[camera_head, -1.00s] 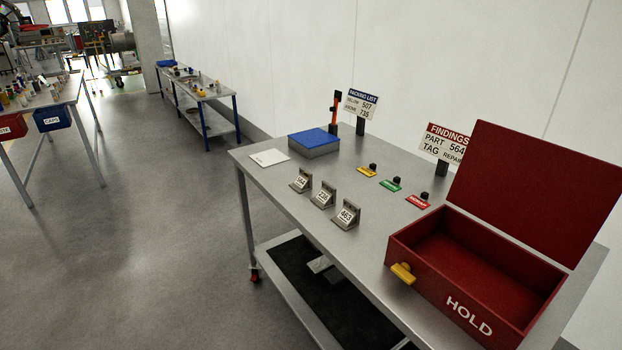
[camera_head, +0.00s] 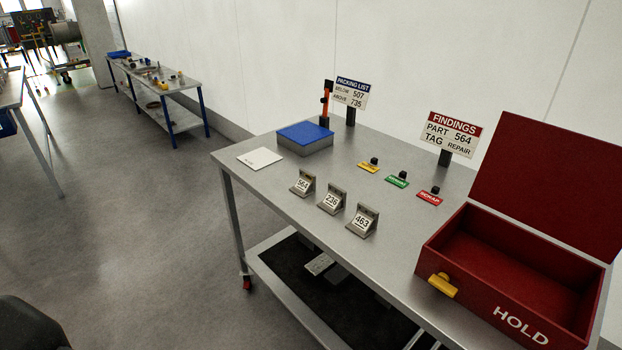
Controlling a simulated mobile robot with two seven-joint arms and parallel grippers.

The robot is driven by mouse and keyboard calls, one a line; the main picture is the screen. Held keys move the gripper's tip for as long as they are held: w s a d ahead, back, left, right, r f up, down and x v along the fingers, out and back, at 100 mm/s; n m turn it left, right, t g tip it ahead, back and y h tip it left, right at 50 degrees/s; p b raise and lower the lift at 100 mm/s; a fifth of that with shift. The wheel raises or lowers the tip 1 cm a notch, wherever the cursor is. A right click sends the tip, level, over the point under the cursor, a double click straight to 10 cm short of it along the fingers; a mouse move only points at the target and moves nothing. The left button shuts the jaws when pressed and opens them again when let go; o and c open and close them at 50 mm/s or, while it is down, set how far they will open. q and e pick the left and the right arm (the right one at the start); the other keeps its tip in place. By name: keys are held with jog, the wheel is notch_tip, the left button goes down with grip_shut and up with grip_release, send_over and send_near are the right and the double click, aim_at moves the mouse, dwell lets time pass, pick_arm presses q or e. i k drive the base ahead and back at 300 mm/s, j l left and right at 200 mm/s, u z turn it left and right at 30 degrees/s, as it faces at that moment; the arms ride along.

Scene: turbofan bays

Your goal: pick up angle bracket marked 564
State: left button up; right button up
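The angle bracket marked 564 (camera_head: 303,184) stands on the grey metal table (camera_head: 300,230), the leftmost of three small grey brackets in a row. The middle bracket reads 236 or similar (camera_head: 331,200), and the right one reads 463 (camera_head: 362,220). A findings sign (camera_head: 450,134) behind them reads part 564, tag repair. Neither gripper is in view. A dark rounded shape, perhaps part of me, shows at the lower left corner.
An open red HOLD box (camera_head: 470,285) with a yellow latch stands at the table's right. A blue-topped block (camera_head: 305,137), a white card (camera_head: 260,158), three coloured tags with black knobs (camera_head: 397,180) and a packing list sign (camera_head: 351,93) share the table. Floor to the left is clear.

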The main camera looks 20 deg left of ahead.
aim_at(305, 185)
jog(key=i+j+z, duration=0.2)
jog(key=j, duration=0.25)
jog(key=j+z, duration=0.2)
jog(key=j, duration=0.2)
jog(key=i+j+z, duration=0.1)
jog(key=j, duration=0.2)
jog(key=i+j, duration=0.1)
jog(key=j, duration=0.2)
jog(key=i+j+z, duration=0.15)
jog(key=j, duration=0.15)
